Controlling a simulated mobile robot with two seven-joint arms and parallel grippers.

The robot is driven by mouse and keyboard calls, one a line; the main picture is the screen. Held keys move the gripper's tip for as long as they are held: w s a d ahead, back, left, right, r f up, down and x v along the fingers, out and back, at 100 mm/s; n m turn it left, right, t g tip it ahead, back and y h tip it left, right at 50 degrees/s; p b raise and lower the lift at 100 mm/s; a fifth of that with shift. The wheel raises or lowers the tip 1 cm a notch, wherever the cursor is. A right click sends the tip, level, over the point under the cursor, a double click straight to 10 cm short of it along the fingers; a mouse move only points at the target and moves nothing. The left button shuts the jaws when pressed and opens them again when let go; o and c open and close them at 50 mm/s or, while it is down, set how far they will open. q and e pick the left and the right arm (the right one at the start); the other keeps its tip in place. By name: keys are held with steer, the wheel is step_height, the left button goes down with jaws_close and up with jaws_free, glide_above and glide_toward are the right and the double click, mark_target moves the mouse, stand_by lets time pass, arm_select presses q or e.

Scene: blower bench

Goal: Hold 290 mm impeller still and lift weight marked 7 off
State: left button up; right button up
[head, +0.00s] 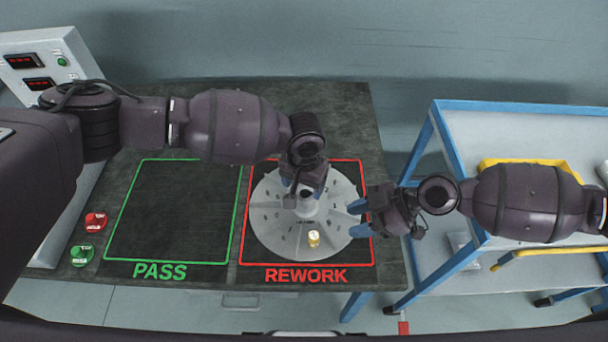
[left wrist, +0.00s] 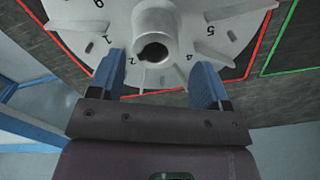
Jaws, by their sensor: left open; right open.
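The impeller (head: 278,232), a pale grey finned disc with numbered positions, lies flat inside the red REWORK outline. Its hub also shows in the left wrist view (left wrist: 157,25). A small brass-coloured weight (head: 313,239) sits on the disc near its front edge; its marking is too small to read. My left gripper (head: 303,188) is open above the hub area and partly hides it. In the left wrist view its two blue fingers (left wrist: 161,82) are apart, with the hub beyond them. My right gripper (head: 359,218) is open at the disc's right edge; contact cannot be told.
The green PASS area (head: 172,212) on the dark bench is empty. Red (head: 95,222) and green (head: 82,255) buttons are at the left front. A display panel (head: 38,68) stands at back left. A blue-framed cart (head: 520,106) with a yellow bin (head: 530,163) stands right.

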mark_target(302, 201)
arm_select(q)
steer(key=shift+f, duration=3.6)
steer(key=shift+c, duration=0.2)
steer(key=c, duration=1.2)
steer(key=shift+a+f, duration=0.1)
steer(key=shift+a, duration=0.05)
